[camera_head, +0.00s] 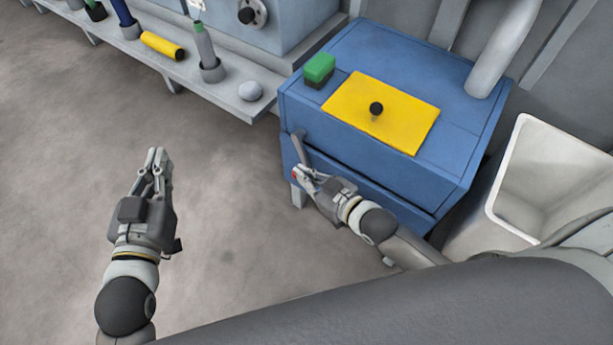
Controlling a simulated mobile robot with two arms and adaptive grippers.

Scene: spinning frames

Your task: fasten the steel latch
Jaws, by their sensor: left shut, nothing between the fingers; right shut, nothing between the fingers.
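A grey steel latch (299,146) shows as a short curved bar on the front left corner of the blue box (460,150). Its lower end is close to my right gripper, and I cannot tell how it sits against its catch. My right gripper (297,173) is shut and empty, just below the latch in the picture. I cannot tell whether its fingertips touch the latch or the box front. My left gripper (156,153) is shut and empty, over the bare floor well left of the box.
On the box lie a yellow plate (405,125) with a black knob (376,108) and a green-and-black block (319,69). A white bin (509,170) stands at the right. A grey shelf (195,82) with tools and a yellow cylinder (162,45) runs along the back left. The left floor is clear.

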